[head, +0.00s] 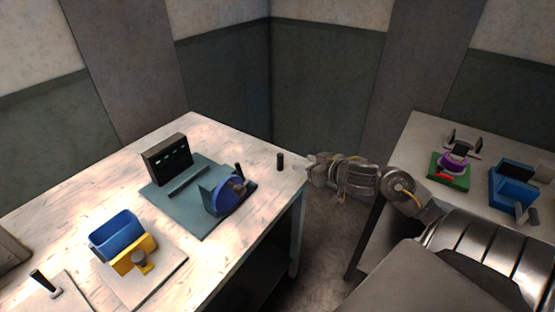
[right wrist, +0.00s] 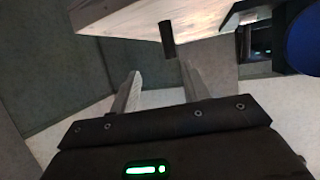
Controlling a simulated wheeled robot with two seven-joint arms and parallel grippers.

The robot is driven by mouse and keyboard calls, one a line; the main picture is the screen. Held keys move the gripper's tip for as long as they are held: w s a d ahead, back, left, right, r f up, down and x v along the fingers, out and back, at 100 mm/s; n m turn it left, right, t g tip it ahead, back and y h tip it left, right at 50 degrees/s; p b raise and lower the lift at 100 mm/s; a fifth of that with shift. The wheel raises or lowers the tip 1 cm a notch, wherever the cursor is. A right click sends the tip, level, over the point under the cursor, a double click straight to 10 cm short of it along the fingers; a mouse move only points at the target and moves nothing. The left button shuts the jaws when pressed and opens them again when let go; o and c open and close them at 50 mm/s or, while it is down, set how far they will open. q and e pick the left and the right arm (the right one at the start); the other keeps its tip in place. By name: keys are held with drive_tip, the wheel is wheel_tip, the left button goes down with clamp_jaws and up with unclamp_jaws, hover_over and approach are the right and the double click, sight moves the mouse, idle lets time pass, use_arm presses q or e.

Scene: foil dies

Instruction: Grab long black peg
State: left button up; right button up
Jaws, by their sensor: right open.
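A black peg (head: 280,161) stands upright by itself near the right corner of the left table (head: 255,200). In the right wrist view the dark peg (right wrist: 167,33) shows ahead of the fingertips, roughly in line with the gap between them. My right gripper (head: 311,162) is just to the right of the peg, at the table's edge. In the right wrist view its two fingers (right wrist: 160,82) are spread, with nothing between them. They are apart from the peg. My left gripper is not in view.
A teal plate (head: 180,210) holds a black block (head: 167,159) and a blue wheel (head: 229,194), left of the peg. A blue bin (head: 117,234) and yellow block (head: 134,256) stand nearer. A second table (head: 424,132) at right carries other fixtures. The tabletop around the peg is clear.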

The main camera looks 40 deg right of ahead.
sight(280, 159)
drive_tip(key=shift+w+a, duration=0.2)
drive_tip(key=shift+w, duration=0.25)
drive_tip(key=x, duration=0.2)
drive_tip(key=a+x, duration=0.1)
drive_tip(key=x, duration=0.2)
drive_tip(key=shift+w, duration=0.3)
drive_tip(key=shift+s+d, duration=0.1)
drive_tip(key=shift+s, duration=0.05)
drive_tip(key=shift+w+f, duration=0.1)
drive_tip(key=shift+w, duration=0.2)
drive_tip(key=x, duration=0.4)
drive_tip(key=shift+w+f, duration=0.25)
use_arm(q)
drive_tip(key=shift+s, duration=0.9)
use_arm(e)
drive_tip(key=shift+a, duration=0.25)
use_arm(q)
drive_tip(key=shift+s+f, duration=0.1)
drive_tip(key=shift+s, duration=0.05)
use_arm(e)
clamp_jaws()
